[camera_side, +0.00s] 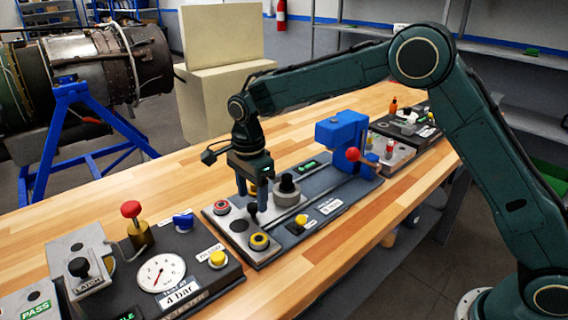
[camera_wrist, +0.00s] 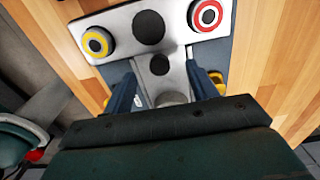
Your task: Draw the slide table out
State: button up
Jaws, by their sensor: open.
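The slide table is a pale grey plate (camera_side: 223,222) at the left end of a dark base (camera_side: 330,208) on the bench. It carries a red ring, a dark disc and a yellow ring, and shows at the top of the wrist view (camera_wrist: 180,32). A small black knob (camera_side: 252,215) stands on its inner side; in the wrist view the knob (camera_wrist: 159,65) is between my finger lines. My gripper (camera_side: 251,196) points down over the knob, open, with blue fingers. The wrist view shows the gripper (camera_wrist: 162,78) with one finger on each side, apart from the knob.
A grey round part with a black knob (camera_side: 287,186) stands close right of my fingers. A blue block with a red ball lever (camera_side: 343,135) is farther right. A gauge panel (camera_side: 162,272) lies front left, and another dark panel (camera_side: 405,125) far right. Bare bench lies behind the base.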

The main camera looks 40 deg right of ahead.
jog(key=shift+r, duration=1.9)
jog(key=shift+s+d+r, duration=0.1)
jog(key=shift+r, duration=0.1)
jog(key=s+d+r+n+t, duration=0.3)
jog(key=s+d+r+n, duration=0.6)
jog(key=s+r, duration=0.5)
jog(key=s+d+f+n+t, duration=0.1)
jog(key=s+n, duration=0.3)
jog(key=s, duration=0.6)
jog(key=s+d+f+n+t, duration=0.1)
jog(key=s+d+n, duration=0.3)
jog(key=s, duration=0.6)
jog(key=shift+d+f+n+t, duration=0.35)
jog(key=shift+f+n, duration=0.15)
jog(key=shift+f, duration=0.3)
